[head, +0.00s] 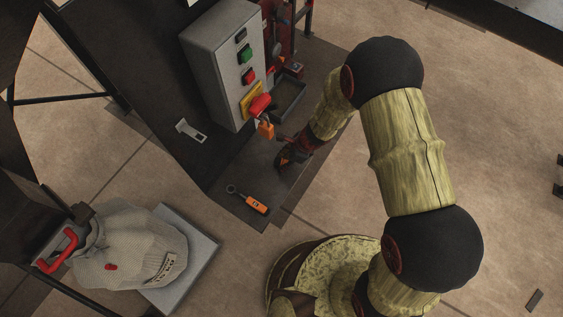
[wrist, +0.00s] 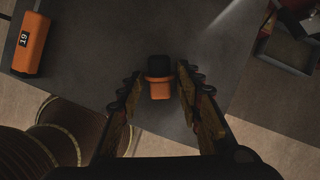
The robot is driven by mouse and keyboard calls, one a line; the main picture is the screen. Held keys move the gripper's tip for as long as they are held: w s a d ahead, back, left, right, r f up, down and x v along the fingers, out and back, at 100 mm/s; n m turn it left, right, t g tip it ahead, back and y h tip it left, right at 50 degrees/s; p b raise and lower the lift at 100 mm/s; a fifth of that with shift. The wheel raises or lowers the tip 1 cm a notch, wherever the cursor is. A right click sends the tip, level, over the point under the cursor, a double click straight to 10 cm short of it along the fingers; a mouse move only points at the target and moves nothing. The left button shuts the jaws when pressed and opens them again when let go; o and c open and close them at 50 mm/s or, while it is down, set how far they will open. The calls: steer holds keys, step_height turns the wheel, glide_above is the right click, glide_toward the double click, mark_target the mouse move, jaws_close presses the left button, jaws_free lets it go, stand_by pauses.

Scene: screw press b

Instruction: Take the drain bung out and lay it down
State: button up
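In the wrist view, a small orange piece with a black end (wrist: 159,88), which looks like the drain bung, lies between the fingers of my gripper (wrist: 157,90). A gap shows on both sides of it, so the fingers are open and do not touch it. I cannot tell whether it sits in a hole or lies loose on the dark plate, nor how far below the fingertips it is. In the head view my gripper (head: 287,157) is low over the dark base plate (head: 240,175) and hides the piece.
A grey control box (head: 225,62) with buttons, a red switch and an orange padlock (head: 266,129) stands close by. A small dark tray (head: 289,95) is behind. A sack (head: 130,243) rests at lower left.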

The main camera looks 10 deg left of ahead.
mark_target(280, 160)
jaws_close()
stand_by(0.3)
steer(key=shift+r+p, duration=0.3)
steer(key=shift+r, duration=0.2)
step_height(280, 160, up, 2)
steer(key=shift+r+p, duration=0.1)
steer(key=shift+p, duration=0.55)
steer(key=s+d+r+p, duration=0.3)
steer(key=s+d+r, duration=0.6)
steer(key=d+r, duration=0.1)
steer(key=shift+d+p, duration=0.4)
steer(key=shift+d, duration=0.05)
steer(key=shift+w, duration=0.1)
